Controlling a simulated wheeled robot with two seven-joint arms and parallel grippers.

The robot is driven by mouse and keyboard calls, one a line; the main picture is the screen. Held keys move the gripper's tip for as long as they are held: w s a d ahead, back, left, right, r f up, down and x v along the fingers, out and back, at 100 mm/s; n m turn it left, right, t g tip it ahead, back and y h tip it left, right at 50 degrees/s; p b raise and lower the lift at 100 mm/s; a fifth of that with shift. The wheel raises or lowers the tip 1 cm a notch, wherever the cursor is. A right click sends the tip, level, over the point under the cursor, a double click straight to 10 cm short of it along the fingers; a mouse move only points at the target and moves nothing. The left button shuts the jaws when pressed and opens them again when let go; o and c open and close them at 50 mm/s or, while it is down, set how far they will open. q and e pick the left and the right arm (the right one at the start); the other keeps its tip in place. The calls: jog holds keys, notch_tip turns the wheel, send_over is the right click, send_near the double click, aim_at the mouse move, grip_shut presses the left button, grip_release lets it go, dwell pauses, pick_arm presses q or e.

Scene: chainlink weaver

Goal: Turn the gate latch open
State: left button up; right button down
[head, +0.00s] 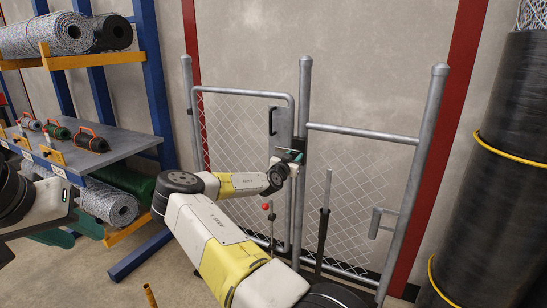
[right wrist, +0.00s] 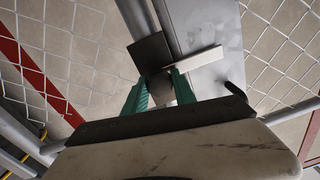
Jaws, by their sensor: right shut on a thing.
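The chain-link gate (head: 235,125) stands upright in its grey tube frame, beside a grey post (head: 304,90). The gate latch lies at the gate's right edge and is mostly hidden by my right gripper (head: 293,156) in the head view. In the right wrist view, a pale latch bar (right wrist: 203,58) slants up to the right beside a dark square plate (right wrist: 149,52). My right gripper (right wrist: 160,88) is shut on the latch's grey middle part, between its green fingers. My left gripper (head: 70,230) is at the lower left, its green fingers apart and empty, far from the gate.
A black pull handle (head: 271,121) sits on the gate above the latch. A red-knobbed rod (head: 265,206) stands low near my right arm. A blue rack (head: 155,80) with mesh rolls is at left. A large black roll (head: 490,170) stands at right.

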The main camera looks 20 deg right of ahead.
jog(key=shift+w+a, duration=0.1)
jog(key=m, duration=0.4)
jog(key=shift+m, duration=0.4)
jog(key=m, duration=0.4)
jog(key=shift+m, duration=0.3)
jog(key=m, duration=0.4)
jog(key=shift+r+m, duration=0.1)
jog(key=shift+m, duration=0.2)
jog(key=shift+m+h, duration=0.4)
jog(key=shift+m, duration=1.8)
jog(key=c, duration=1)
grip_release()
jog(key=shift+c, duration=0.2)
